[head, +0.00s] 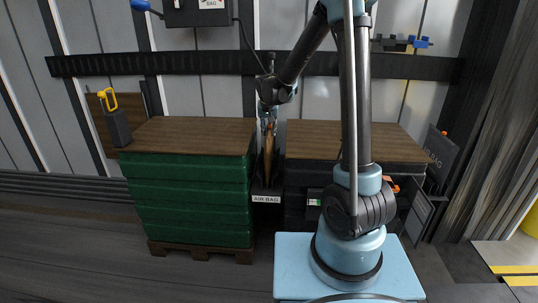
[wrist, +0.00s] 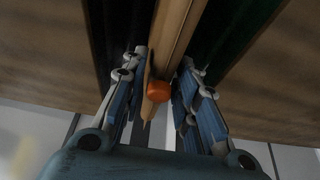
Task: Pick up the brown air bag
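The brown air bag (head: 268,146) stands upright as a narrow strip in the gap between the green stack and the dark stack. In the wrist view the air bag (wrist: 173,38) runs between the two fingers, with a round orange valve on its near end. My gripper (head: 269,124) points down at the bag's top, and in the wrist view my gripper (wrist: 164,60) has one finger on each side of it. The fingertips are close to the bag's faces; whether they press on it I cannot tell. The bag's lower part is partly hidden.
The green stack (head: 190,200) with a wooden top is close on the left. The dark stack (head: 300,175), also wood-topped, is close on the right, partly behind my arm. A white AIR BAG label (head: 266,199) sits low between them. A yellow-handled tool (head: 117,125) stands at left.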

